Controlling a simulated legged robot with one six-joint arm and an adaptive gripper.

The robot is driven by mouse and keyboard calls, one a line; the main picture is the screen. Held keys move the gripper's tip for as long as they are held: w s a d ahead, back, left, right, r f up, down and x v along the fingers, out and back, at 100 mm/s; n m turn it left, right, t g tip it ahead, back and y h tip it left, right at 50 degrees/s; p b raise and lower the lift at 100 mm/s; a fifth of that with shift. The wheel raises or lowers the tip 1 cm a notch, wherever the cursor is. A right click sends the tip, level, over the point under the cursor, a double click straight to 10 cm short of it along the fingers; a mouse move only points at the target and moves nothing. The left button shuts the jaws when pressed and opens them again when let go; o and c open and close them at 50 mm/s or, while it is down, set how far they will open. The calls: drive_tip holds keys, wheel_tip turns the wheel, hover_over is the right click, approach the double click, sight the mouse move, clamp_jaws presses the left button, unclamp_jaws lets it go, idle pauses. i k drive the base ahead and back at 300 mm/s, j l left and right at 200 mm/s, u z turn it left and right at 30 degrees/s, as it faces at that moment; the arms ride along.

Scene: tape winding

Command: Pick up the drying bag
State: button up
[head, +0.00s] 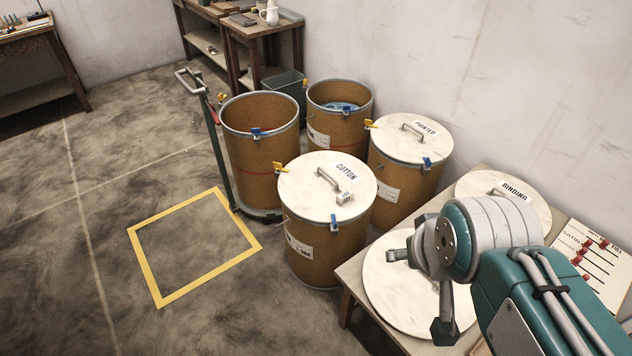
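A small white packet with dark print, which looks like the drying bag (344,198), lies on the pale round lid of the drum labelled COTTON (304,184), just right of the lid's handle. My arm reaches in from the lower right. The part that seems to be my gripper (445,328) hangs over the table, right of and below the packet in the picture, well apart from it.
A lidded PRINTED drum (404,182) and two open drums (262,165) (340,112) stand close behind. The table (352,278) at right carries loose lids, one labelled BINDING (530,205), and a board (585,250). A yellow floor square (152,280) at left is empty.

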sight(342, 199)
drive_tip(key=i+j+z, duration=0.5)
drive_tip(key=i+j, duration=0.2)
drive_tip(key=j, duration=0.15)
drive_tip(key=i+j+z, duration=0.2)
drive_tip(key=j, duration=0.25)
drive_tip(key=i, duration=0.05)
